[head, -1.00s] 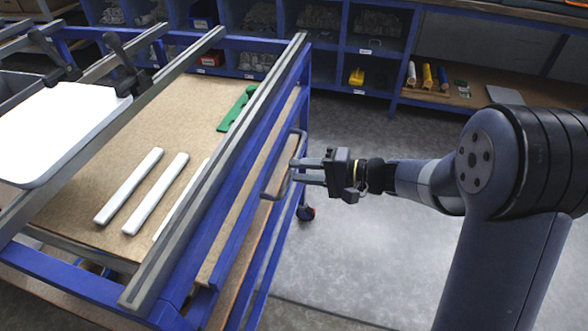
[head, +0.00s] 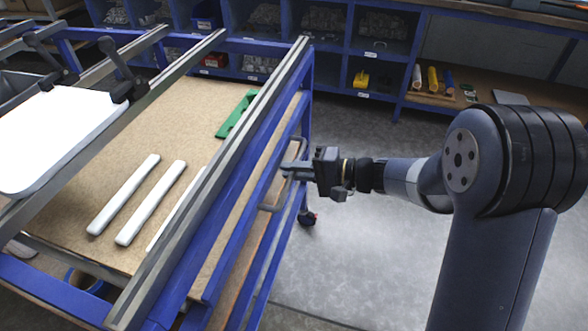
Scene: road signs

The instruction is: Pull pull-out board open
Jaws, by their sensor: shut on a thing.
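The pull-out board (head: 236,206) shows as a tan strip below the top rail of the blue-framed bench, with a blue edge along its outer side. A grey bar handle (head: 267,208) stands out from that side. My gripper (head: 284,169) reaches in from the right, roughly level, and is shut on the handle near the middle of its length. The fingertips partly cover the handle. How far the board stands out from the bench is hard to tell from this angle.
A bench caster (head: 307,217) stands near the handle. Grey floor (head: 350,260) is clear right of the bench. Shelves with bins line the back.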

